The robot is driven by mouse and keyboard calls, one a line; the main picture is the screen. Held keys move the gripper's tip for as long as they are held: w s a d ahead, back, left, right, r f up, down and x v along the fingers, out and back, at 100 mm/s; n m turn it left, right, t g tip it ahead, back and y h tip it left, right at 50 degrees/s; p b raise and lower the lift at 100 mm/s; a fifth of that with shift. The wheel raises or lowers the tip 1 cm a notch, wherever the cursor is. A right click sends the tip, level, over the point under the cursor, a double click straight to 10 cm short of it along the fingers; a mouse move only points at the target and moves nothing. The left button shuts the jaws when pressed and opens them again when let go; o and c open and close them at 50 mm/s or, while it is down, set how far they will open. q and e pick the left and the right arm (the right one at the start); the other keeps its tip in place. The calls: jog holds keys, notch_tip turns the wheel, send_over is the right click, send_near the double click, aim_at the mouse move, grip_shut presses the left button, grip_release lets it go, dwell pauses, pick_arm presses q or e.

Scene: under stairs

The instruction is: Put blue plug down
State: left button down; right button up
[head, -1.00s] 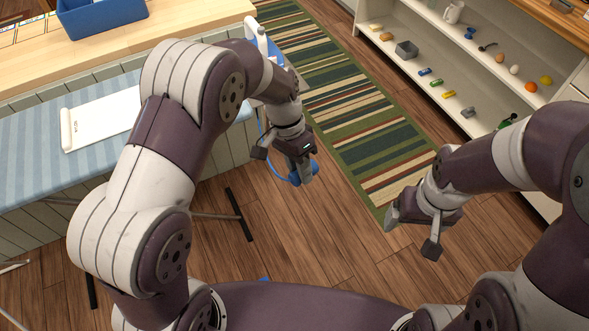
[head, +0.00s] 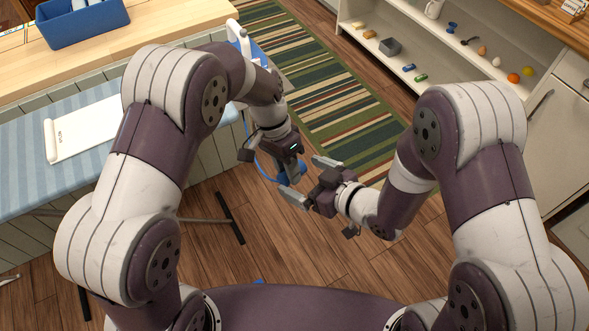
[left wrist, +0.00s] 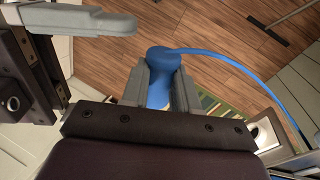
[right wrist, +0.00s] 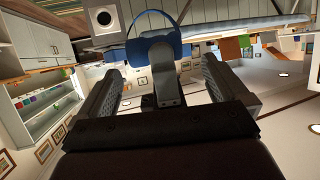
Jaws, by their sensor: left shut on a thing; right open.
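The blue plug (head: 289,179) hangs in the air in the head view, partly hidden by gripper fingers. My left gripper (head: 291,170) points down and is shut on it. In the left wrist view the plug (left wrist: 162,78) sits between the two grey fingers, and a blue cord (left wrist: 235,66) runs from it to the right. My right gripper (head: 307,179) is open, with its fingers reaching toward the plug from the right. In the right wrist view the plug (right wrist: 160,47) and a left finger show between and beyond the open right fingers. I cannot tell whether the right fingers touch anything.
A striped ironing board (head: 20,178) with a white rolled sheet (head: 88,128) stands at left. A wooden counter (head: 180,25) with a blue bin (head: 85,22) is behind it. A striped rug (head: 320,85) lies on the floor. Shelves with small items (head: 390,46) stand at right.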

jog(key=x, duration=0.7)
jog(key=c, duration=1)
pick_arm(q)
jog(key=c, duration=0.8)
grip_release()
pick_arm(e)
jog(key=shift+c, duration=0.3)
